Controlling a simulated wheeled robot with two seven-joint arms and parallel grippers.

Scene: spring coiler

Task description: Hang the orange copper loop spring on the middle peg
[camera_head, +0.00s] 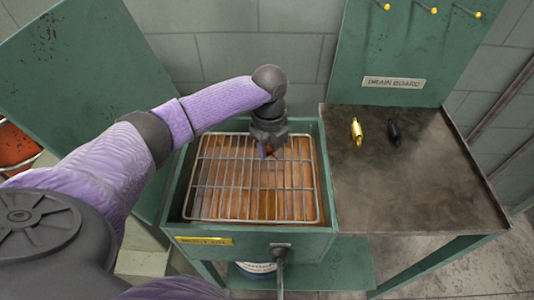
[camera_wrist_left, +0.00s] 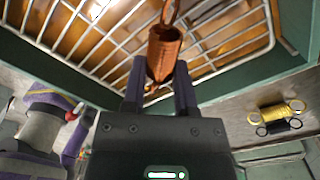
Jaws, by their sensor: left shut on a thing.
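My left gripper (camera_head: 265,150) is over the wire rack of the green basin in the head view. In the left wrist view its two fingers (camera_wrist_left: 160,78) are shut on the orange copper loop spring (camera_wrist_left: 163,50), whose loop end points away from the palm. In the head view the spring is hidden by the gripper. The middle peg (camera_head: 433,10) is one of three yellow-tipped pegs at the top of the green drain board (camera_head: 390,60); it is bare. My right gripper is not in view.
A brass-yellow spring (camera_head: 356,131) and a black spring (camera_head: 394,134) lie on the dark metal table (camera_head: 420,185) below the board. The wire rack (camera_head: 235,219) spans the green basin (camera_head: 327,170) of brownish liquid. The table's front is clear. A green panel (camera_head: 90,60) stands at left.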

